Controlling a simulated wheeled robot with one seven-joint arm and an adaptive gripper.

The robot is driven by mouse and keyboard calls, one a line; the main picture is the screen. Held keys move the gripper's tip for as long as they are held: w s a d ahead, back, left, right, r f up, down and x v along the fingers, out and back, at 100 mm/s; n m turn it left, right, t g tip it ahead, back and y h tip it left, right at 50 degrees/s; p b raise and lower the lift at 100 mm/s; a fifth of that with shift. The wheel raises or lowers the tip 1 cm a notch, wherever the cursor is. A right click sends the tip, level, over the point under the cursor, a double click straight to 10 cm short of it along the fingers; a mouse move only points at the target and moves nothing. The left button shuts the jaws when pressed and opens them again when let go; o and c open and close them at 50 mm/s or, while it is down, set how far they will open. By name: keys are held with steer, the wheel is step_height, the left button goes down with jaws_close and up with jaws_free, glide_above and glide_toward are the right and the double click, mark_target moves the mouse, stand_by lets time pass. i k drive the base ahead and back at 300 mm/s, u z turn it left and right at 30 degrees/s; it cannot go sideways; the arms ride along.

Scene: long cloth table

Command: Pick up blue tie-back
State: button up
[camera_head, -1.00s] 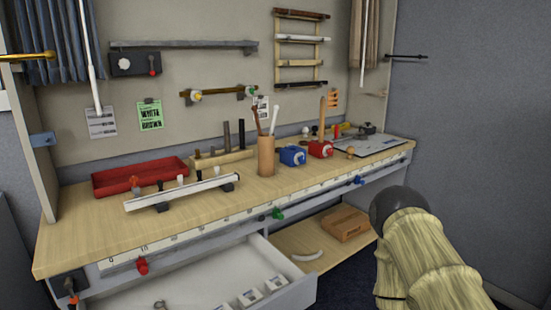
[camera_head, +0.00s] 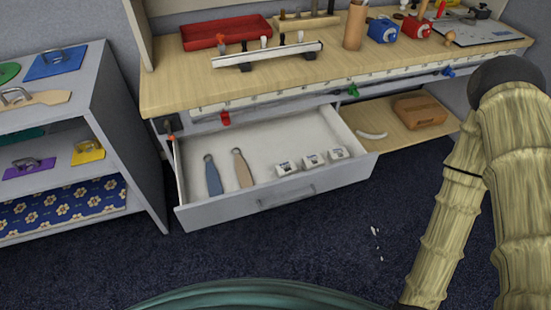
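A blue tie-back (camera_head: 213,178) lies flat in the left part of the open white drawer (camera_head: 284,203), below the workbench. It is a tapered strip with a small ring at its far end. A tan tie-back (camera_head: 243,169) of similar shape lies just to its right, apart from it. My arm shows at the right of the picture, outside the drawer. My gripper is not in view, so its state is hidden.
Several small white boxes (camera_head: 312,162) sit in the drawer's right part. A shelf unit (camera_head: 97,84) with handled coloured plates stands at left. The workbench (camera_head: 190,92) carries a red tray (camera_head: 227,33). A wooden box (camera_head: 419,110) is on the lower shelf.

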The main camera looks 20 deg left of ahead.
mark_target(214, 184)
steer(key=u, duration=1.15)
